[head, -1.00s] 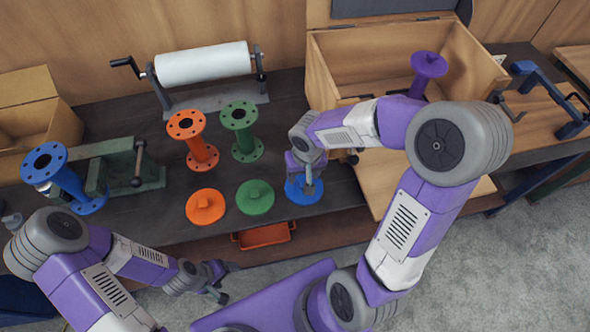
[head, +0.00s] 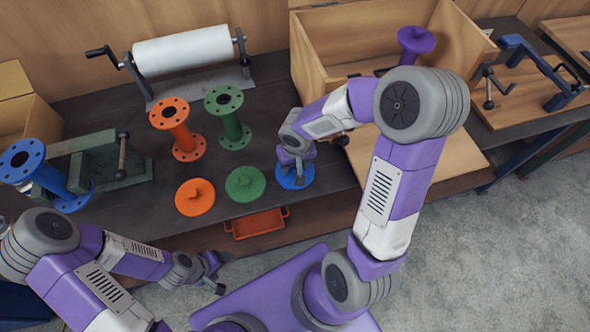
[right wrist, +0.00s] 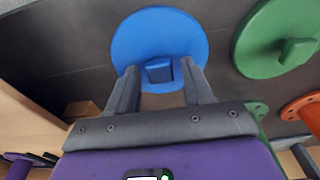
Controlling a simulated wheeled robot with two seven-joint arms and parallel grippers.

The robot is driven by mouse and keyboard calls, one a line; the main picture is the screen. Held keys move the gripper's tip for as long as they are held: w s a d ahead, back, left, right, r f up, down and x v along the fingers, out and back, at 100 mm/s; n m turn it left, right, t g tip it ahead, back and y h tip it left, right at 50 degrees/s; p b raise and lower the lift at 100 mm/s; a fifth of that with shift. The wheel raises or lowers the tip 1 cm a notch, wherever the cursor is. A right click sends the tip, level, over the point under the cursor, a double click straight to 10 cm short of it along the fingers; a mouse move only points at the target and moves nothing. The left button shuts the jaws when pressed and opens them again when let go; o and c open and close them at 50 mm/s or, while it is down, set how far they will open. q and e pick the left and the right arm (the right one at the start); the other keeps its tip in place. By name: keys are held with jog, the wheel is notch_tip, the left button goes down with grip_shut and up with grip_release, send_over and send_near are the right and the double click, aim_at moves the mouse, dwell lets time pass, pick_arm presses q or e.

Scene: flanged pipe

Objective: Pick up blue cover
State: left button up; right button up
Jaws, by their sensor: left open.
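The blue cover (head: 303,182) is a round disc with a square knob, lying flat on the dark bench top to the right of the green cover. My right gripper (head: 297,170) is directly over it, pointing down and hiding part of it. In the right wrist view the blue cover (right wrist: 160,35) fills the upper middle, and the fingers of my right gripper (right wrist: 163,82) are open, one on either side of the knob with gaps visible. My left gripper (head: 217,274) is open and empty in front of the bench's front edge.
An orange cover (head: 195,197) and a green cover (head: 245,184) lie to the left. Orange (head: 177,130) and green (head: 229,117) flanged pipes stand behind. A blue pipe (head: 45,175) is at the vise (head: 110,163). A wooden box (head: 330,60) holds a purple pipe (head: 414,42).

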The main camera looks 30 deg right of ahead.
grip_shut()
